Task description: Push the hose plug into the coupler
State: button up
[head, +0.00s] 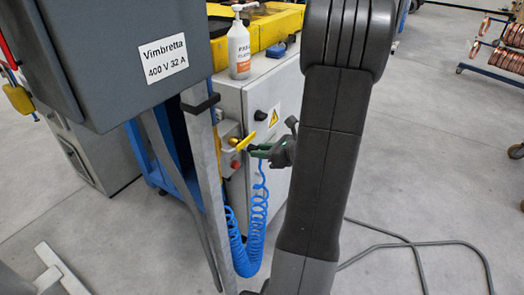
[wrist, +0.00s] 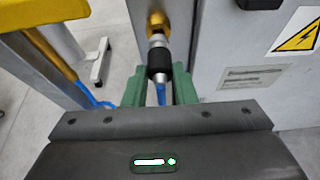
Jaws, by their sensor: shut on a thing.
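My gripper (head: 258,150) has green fingers and is beside the grey cabinet in the head view. In the wrist view its fingers (wrist: 159,82) are shut around the end of the blue hose (wrist: 162,93), where the hose plug sits, mostly hidden. A silver fitting with a black sleeve (wrist: 159,62), which looks like the coupler, is in line with the hose just beyond the fingers, below a brass piece (wrist: 156,22). The brass piece (head: 235,141) also shows on the cabinet side in the head view. I cannot tell whether plug and coupler are apart, touching or joined.
The blue coiled hose (head: 240,258) hangs below. A grey box labelled Vimbretta (head: 130,50) on a post (head: 208,160) stands at left. A grey cable (head: 420,243) lies on the floor at right. A white bottle (head: 239,50) stands above.

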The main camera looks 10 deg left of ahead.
jog(key=shift+w+a, duration=0.25)
jog(key=shift+a, duration=0.45)
jog(key=o, duration=1.1)
jog(key=v, duration=1.3)
jog(key=shift+s+d+r+p, duration=0.1)
jog(key=shift+d+r+p, duration=0.05)
jog(key=shift+d+p, duration=0.15)
jog(key=x, duration=1.3)
jog(key=shift+a+f, duration=0.2)
jog(key=shift+a, duration=0.1)
jog(key=shift+d, duration=0.1)
jog(key=shift+d, duration=0.1)
